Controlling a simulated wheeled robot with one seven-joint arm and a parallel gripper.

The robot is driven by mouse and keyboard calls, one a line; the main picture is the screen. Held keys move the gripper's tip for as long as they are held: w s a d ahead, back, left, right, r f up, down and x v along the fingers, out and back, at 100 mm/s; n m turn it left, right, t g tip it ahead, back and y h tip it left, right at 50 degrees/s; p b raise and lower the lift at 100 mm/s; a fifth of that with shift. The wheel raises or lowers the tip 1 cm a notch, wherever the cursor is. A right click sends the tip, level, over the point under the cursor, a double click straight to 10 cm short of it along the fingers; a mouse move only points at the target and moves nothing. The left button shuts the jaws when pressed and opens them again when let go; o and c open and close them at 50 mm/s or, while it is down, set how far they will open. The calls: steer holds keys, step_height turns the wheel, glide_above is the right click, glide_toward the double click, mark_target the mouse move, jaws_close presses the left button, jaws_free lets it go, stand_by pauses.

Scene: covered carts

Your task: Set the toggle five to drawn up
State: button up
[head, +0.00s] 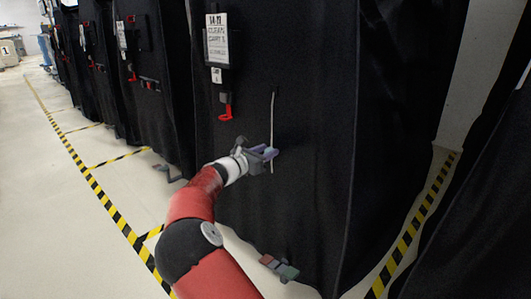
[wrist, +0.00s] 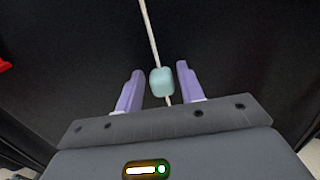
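The toggle (wrist: 162,82) is a small pale teal block on a light cord (wrist: 149,35) that hangs against a black cart cover. The cord also shows in the head view (head: 272,115), running down to my gripper (head: 269,154). In the wrist view, my gripper (wrist: 160,70) is open, with one purple finger on each side of the toggle and a gap on both sides. The toggle sits between the fingers, towards the palm side of the fingertips. In the head view the toggle is hidden or too small to tell from the fingers.
The cover bears a sign (head: 217,40) that seems to read cart 5, with a red clip (head: 225,108) below. Coloured blocks (head: 279,267) show at the cover's lower edge. More covered carts (head: 150,80) stand to the left. The pale floor (head: 45,200) is open left of the striped tape.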

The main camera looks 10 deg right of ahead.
mark_target(274, 115)
jaws_close()
steer(key=shift+r, duration=0.1)
step_height(274, 115, up, 11)
steer(key=p, duration=1)
steer(key=shift+r, duration=0.15)
steer(key=shift+o, duration=1.4)
jaws_free()
